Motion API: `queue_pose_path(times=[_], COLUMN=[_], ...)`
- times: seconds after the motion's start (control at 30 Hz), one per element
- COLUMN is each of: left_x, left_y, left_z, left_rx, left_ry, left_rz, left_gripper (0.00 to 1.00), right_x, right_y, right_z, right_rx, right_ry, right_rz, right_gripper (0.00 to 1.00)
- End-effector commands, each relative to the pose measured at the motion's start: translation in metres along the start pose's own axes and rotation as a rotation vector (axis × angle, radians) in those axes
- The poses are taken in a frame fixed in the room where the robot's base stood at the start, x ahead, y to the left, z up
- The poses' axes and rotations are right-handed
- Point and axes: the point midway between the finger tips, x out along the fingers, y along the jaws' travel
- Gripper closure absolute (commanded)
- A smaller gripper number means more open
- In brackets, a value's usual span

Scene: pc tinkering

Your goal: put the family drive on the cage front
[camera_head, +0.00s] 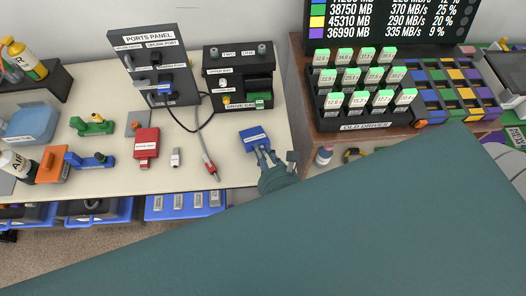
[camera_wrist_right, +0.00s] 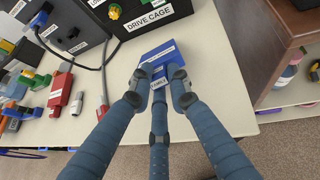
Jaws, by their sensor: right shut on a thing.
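The family drive (camera_head: 254,138) is a blue block with white labels near the front right of the white table. It also shows in the right wrist view (camera_wrist_right: 162,54), with a partly covered label between the fingers. My right gripper (camera_head: 268,157) is shut on its near end; the fingers also show in the wrist view (camera_wrist_right: 162,78). I cannot tell whether the drive touches the table. The black drive cage (camera_head: 211,63) stands just behind, apart from the drive, its labelled front (camera_wrist_right: 151,19) facing it. A green-edged piece (camera_head: 257,99) sits low in the cage. My left gripper is not in view.
A ports panel (camera_head: 128,58) with cables stands left of the cage. A red drive (camera_head: 147,141) and a red-tipped cable (camera_head: 211,168) lie to the left. An old-drives rack (camera_head: 365,127) stands on the brown cabinet at right. My arm hides the lower right.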

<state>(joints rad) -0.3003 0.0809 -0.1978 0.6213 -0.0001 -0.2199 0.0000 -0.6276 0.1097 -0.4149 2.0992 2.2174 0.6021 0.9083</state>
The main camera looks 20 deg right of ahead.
Motion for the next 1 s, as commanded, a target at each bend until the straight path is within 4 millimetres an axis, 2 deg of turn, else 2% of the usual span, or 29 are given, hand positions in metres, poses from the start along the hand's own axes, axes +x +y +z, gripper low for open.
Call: queue_pose_path(times=[0.03, 0.1, 0.13, 1.0], left_x=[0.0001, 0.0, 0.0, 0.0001], left_y=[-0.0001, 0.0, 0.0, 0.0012], left_z=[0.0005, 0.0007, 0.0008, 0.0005], left_rx=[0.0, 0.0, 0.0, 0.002], left_ry=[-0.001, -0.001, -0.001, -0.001], left_rz=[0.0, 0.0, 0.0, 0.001], left_gripper=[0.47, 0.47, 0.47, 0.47], right_x=[0.0002, 0.0001, 0.0001, 0.0], right_y=[0.0, 0.0, 0.0, 0.0], right_z=[0.0006, 0.0006, 0.0006, -0.0036], right_rx=[0.0, 0.0, 0.0, -0.001], right_ry=[-0.002, -0.001, -0.001, 0.0], right_rz=[0.0, 0.0, 0.0, 0.0], right_gripper=[0.77, 0.63, 0.61, 0.61])
